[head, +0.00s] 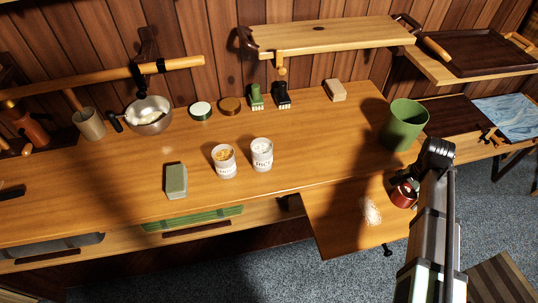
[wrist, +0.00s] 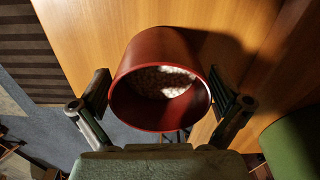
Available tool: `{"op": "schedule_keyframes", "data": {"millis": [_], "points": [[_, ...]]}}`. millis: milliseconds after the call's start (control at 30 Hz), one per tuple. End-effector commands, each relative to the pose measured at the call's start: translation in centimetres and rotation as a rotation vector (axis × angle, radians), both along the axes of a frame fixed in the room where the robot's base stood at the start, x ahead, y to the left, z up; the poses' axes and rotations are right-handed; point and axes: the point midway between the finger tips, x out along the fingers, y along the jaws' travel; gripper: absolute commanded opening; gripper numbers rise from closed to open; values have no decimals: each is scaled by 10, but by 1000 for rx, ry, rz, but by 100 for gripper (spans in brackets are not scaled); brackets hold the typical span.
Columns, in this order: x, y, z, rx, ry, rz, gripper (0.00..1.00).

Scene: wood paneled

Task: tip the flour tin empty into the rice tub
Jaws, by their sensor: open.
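The flour tin is dark red and open-topped, with white contents (wrist: 160,50). In the head view the tin (head: 402,195) is on the lower side leaf at the right, partly hidden by my arm. My gripper (wrist: 165,98) is open, with one finger on each side of the tin and gaps showing between the fingers and its wall. Two white labelled tubs stand on the main counter. The right one (head: 262,158) holds white contents and looks like the rice tub; the left one (head: 225,170) holds yellowish pieces. Their labels are too small to read surely.
A large green container (head: 404,125) stands near the tin, at the counter's right end. A grey-green block (head: 176,180) lies left of the tubs. A metal bowl (head: 149,117), lids and small items line the back. A pale patch (head: 372,210), glare or powder, shows on the side leaf.

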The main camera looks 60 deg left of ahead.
Motion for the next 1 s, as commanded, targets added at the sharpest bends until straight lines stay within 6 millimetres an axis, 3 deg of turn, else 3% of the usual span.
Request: {"op": "schedule_keyframes", "data": {"millis": [200, 233, 300, 400, 667, 1000], "points": [[0, 0, 0, 0, 0, 0, 100], [0, 0, 0, 0, 0, 0, 96], [0, 0, 0, 0, 0, 0, 72], [0, 0, 0, 0, 0, 0, 43], [0, 0, 3, -1, 0, 0, 42], [0, 0, 27, 0, 0, 0, 42]]}}
